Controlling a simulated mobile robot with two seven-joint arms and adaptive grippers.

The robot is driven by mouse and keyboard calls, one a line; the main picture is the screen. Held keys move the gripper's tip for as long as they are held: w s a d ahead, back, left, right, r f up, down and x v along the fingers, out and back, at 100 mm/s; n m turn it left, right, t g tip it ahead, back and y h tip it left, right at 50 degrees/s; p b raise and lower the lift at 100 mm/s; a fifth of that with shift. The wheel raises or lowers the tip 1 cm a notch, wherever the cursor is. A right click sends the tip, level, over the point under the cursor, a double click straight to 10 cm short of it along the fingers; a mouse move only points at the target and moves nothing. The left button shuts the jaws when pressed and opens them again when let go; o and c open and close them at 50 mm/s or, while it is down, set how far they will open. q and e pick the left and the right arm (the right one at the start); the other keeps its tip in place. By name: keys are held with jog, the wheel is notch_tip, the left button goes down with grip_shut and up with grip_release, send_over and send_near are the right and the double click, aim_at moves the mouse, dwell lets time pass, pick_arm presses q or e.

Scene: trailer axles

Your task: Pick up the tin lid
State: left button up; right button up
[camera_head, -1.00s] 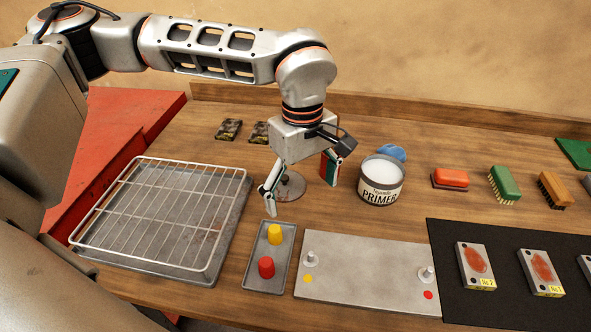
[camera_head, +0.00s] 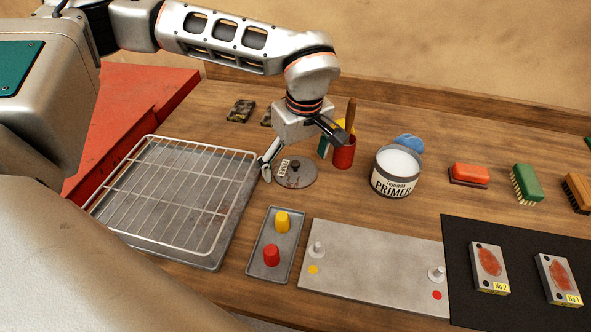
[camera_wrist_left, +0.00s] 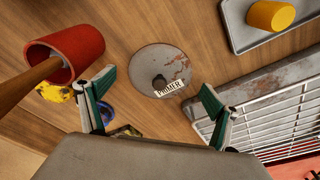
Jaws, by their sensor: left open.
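The tin lid (camera_head: 301,180) is a round grey disc with a dark central knob, red-brown smears and a PRIMER label. It lies flat on the wooden bench. My left gripper (camera_head: 296,160) is open and empty above the lid, its fingers pointing down. In the left wrist view the lid (camera_wrist_left: 148,62) lies ahead, between and beyond the spread fingertips (camera_wrist_left: 157,84), and nothing touches it. The open primer tin (camera_head: 395,172), full of white paint, stands to the right of the lid. My right gripper is in neither view.
A red cup (camera_head: 344,153) with a wooden handle in it stands close behind the lid's right side. A wire rack (camera_head: 180,190) on a tray is to the left. A small tray (camera_head: 257,262) with yellow and red pegs and a grey plate (camera_head: 375,265) are in front.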

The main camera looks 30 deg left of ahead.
pick_arm(q)
jog(key=shift+s+f, duration=0.1)
grip_shut()
jog(key=shift+f, duration=0.1)
dwell(0.4)
